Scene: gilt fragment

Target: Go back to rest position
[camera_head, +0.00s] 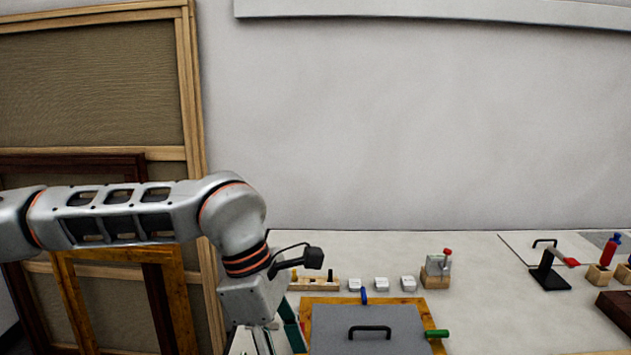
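My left arm comes in from the left, bends at the wrist and points down. My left gripper (262,342) hangs at the bottom edge of the view, left of the wooden-framed grey panel (340,328). Its fingertips are cut off by the frame edge, so I cannot tell whether it is open or shut or holds anything. My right arm and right gripper are not in view.
The panel has a black handle (370,329), with blue (364,296) and green (437,334) handles by its edges. Behind are small white blocks (381,285) and a wooden rack (318,285). A black stand (550,273) is at right. Frames (95,85) lean at left.

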